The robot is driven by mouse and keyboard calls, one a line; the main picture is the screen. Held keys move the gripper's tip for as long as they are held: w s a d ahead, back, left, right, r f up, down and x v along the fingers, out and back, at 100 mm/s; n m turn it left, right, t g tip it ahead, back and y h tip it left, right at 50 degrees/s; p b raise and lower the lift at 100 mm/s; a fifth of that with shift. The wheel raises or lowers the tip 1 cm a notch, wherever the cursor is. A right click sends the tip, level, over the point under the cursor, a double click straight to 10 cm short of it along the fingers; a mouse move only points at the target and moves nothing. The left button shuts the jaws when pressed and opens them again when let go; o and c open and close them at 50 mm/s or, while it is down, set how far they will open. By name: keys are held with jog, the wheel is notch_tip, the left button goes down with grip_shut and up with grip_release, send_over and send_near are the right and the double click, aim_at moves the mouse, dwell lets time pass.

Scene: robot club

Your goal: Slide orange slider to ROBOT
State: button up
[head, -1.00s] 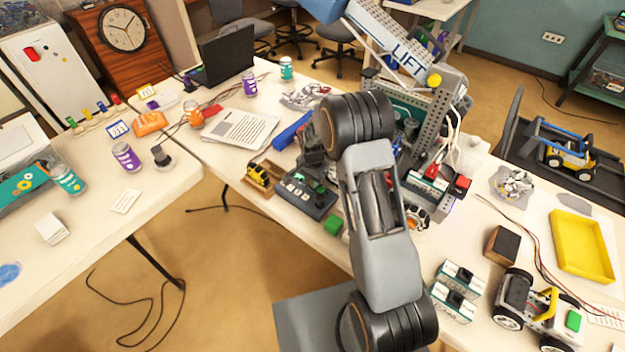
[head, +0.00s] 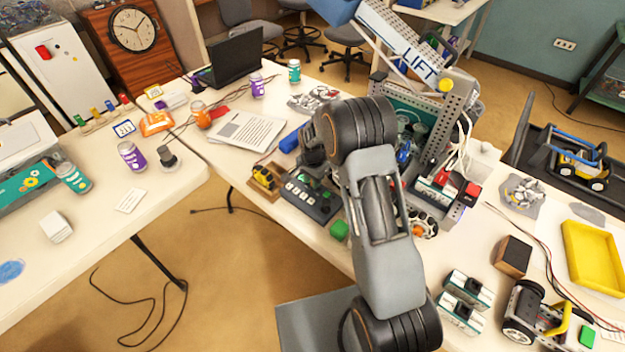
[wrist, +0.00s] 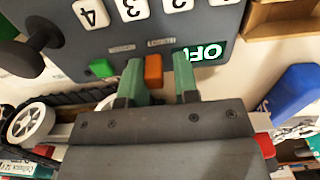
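The dark control panel (head: 309,203) lies on the table's front edge, and the wrist view shows it close up (wrist: 65,62). Its orange slider (wrist: 153,70) stands between the two greenish fingertips of my gripper (wrist: 159,80). The gripper is open, with a gap on the right of the slider; the left finger looks very near it, and I cannot tell if they touch. Two small labels lie above the slider, too blurred to read. A lit display (wrist: 201,51) reads "OFF", partly hidden by the right finger. In the head view my arm hides the fingertips.
A green button (wrist: 102,68) is left of the fingers, and a black knob (wrist: 22,55) is further left. Numbered white keys (wrist: 131,9) line the panel. The LIFT rig (head: 455,110) stands close behind.

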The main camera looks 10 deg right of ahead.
notch_tip(320, 180, up, 14)
jog(key=shift+b, duration=0.35)
jog(key=shift+f, duration=0.1)
dwell(0.6)
jog(key=s+r+n+t, duration=0.1)
jog(key=s+r+n, duration=0.3)
jog(key=s, duration=0.8)
jog(key=s+d+r+n+t, duration=0.1)
jog(key=s+r+n, duration=0.3)
jog(key=s, duration=0.8)
jog(key=n+t, duration=0.1)
jog(key=n, duration=0.1)
jog(key=shift+s+r+n+t, duration=0.2)
jog(key=shift+n+t, duration=0.1)
jog(key=shift+n, duration=0.1)
dwell(1.1)
